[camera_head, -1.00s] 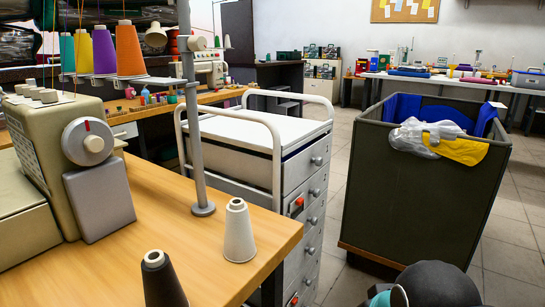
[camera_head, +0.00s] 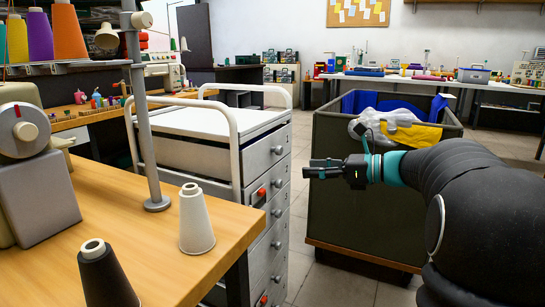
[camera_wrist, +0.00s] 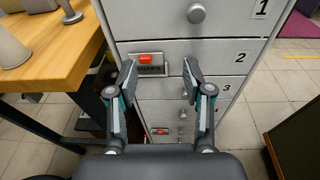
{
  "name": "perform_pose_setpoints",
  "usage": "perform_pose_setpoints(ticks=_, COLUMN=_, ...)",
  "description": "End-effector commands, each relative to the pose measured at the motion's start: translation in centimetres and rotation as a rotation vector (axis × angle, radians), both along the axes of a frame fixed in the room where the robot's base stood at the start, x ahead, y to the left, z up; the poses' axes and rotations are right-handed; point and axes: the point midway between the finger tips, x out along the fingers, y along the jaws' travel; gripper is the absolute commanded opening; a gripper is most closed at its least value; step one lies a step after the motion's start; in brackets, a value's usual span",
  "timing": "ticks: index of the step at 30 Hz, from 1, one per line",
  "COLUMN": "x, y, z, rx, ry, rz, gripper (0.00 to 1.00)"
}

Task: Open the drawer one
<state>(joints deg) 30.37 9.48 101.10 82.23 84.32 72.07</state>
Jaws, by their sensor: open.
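The drawer cabinet (camera_head: 255,180) is a grey metal unit on the left of centre in the head view, with a stack of drawers with round knobs. In the wrist view drawer one (camera_wrist: 225,15) is at the top, marked "1", with its round knob (camera_wrist: 196,13) near the top edge. The drawers look closed. My gripper (camera_head: 312,168) is in front of the cabinet, to its right in the head view. In the wrist view my gripper (camera_wrist: 158,75) is open and empty, its fingers below the knob's level.
A wooden table (camera_head: 165,245) with a white cone (camera_head: 196,225) and a dark cone (camera_head: 103,275) stands left of the cabinet. A dark bin (camera_head: 330,215) with blue and yellow items stands behind my arm. Tiled floor shows between cabinet and bin.

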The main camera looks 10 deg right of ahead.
Motion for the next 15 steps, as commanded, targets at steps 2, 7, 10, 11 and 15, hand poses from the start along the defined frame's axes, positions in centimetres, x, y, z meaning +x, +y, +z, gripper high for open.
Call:
perform_pose_setpoints(ticks=2, x=1.4, y=-2.3, z=0.3, rx=0.102, ry=0.02, rz=-0.034, gripper=0.51)
perform_pose_setpoints(ticks=7, x=2.6, y=-4.4, z=1.0, rx=0.214, ry=0.04, rz=-0.062, gripper=0.51)
perform_pose_setpoints(ticks=10, x=3.0, y=-4.2, z=1.1, rx=0.228, ry=0.041, rz=-0.064, gripper=0.51)
perform_pose_setpoints(ticks=11, x=3.2, y=-4.0, z=1.2, rx=0.228, ry=0.041, rz=-0.064, gripper=0.51)
perform_pose_setpoints(ticks=15, x=4.3, y=-2.2, z=1.1, rx=0.226, ry=0.041, rz=-0.061, gripper=0.51)
